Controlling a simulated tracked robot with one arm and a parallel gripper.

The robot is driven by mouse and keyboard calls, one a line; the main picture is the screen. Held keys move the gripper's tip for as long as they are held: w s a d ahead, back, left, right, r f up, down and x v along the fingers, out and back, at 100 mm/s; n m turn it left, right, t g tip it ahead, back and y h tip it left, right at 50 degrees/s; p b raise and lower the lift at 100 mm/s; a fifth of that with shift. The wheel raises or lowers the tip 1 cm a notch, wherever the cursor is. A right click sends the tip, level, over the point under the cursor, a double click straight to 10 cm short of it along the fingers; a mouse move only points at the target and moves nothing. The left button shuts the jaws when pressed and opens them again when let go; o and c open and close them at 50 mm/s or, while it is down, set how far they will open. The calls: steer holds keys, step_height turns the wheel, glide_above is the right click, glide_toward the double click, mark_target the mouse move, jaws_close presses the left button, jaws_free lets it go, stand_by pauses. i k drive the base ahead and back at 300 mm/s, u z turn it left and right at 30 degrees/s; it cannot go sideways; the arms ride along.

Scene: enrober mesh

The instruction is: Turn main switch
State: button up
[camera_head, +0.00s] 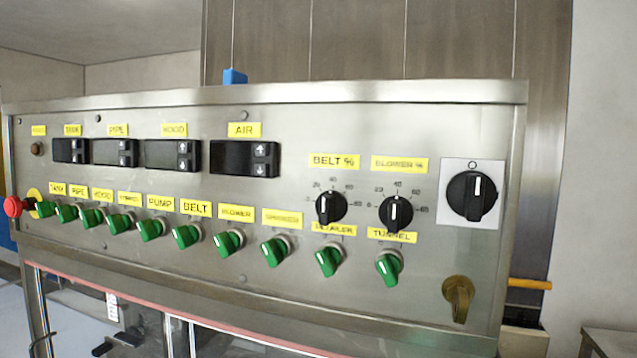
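The main switch appears to be the large black rotary knob (472,196) on a white square plate (453,222) at the right end of the steel control panel (300,110). Its white pointer line stands about upright, toward a round mark at the top of the plate. I see no name label on it. A brass-coloured lever or knob (459,298) sits below it on the same panel. My gripper is not in view, and nothing covers the switch.
Black Belt (330,208) and Blower (396,213) dials sit left of the switch. Below them runs a row of green knobs (228,242), with a red button (13,206) at far left. A yellow-orange bar (530,284) juts out at right.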

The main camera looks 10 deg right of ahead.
mark_target(471, 194)
steer(key=z, duration=1.85)
steer(key=k, duration=0.7)
steer(key=u, duration=1.45)
steer(key=i, duration=0.55)
steer(key=u, duration=0.05)
